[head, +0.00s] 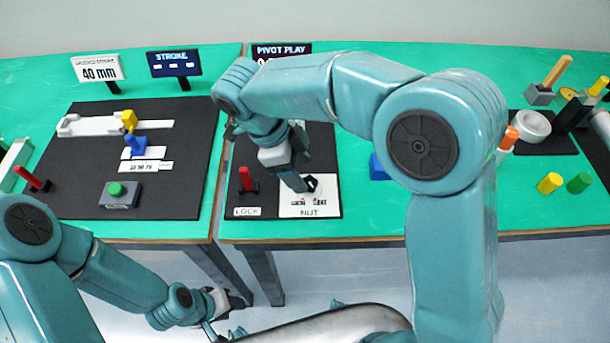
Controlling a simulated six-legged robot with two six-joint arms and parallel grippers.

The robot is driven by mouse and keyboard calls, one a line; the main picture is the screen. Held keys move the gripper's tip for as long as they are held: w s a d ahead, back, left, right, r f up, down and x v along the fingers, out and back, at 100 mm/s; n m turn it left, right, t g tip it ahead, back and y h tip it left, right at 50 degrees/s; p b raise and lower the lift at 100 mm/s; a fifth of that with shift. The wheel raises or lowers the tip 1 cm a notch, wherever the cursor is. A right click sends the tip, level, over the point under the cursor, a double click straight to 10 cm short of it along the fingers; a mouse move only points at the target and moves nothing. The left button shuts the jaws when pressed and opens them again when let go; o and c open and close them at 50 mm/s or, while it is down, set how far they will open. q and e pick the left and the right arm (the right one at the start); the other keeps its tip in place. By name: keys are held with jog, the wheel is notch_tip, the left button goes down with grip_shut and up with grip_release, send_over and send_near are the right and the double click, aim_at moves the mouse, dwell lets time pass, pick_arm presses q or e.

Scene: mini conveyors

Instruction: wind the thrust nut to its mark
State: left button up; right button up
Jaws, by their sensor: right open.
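The thrust nut (312,184) looks like a small dark piece on a white plate (300,206) labelled NUT. My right gripper (302,178) is open, pointing down right at the nut, and hides part of it. I cannot tell whether the fingers touch it. The marks on the plate are too small and partly covered to read. A red lever (247,181) stands left of the plate, above a LOCK label (247,211). My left gripper (228,305) hangs low in front of the table edge, away from the nut. Its jaw opening is not clear.
The PIVOT PLAY sign (281,49) is partly hidden behind my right arm. A left black board (85,150) carries a green button (116,189), a blue lever (137,145) and a yellow piece (129,120). Yellow (549,183) and green (579,182) pegs stand at the right.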

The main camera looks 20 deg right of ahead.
aim_at(309, 182)
jog(key=x, duration=0.3)
jog(key=shift+w+d, duration=0.1)
jog(key=shift+w, duration=0.2)
jog(key=shift+d+f, duration=0.1)
jog(key=shift+f, duration=0.25)
jog(key=shift+s, duration=0.25)
jog(key=shift+f, duration=0.1)
jog(key=shift+w, duration=0.15)
jog(key=c, duration=1.1)
jog(key=shift+o, duration=0.3)
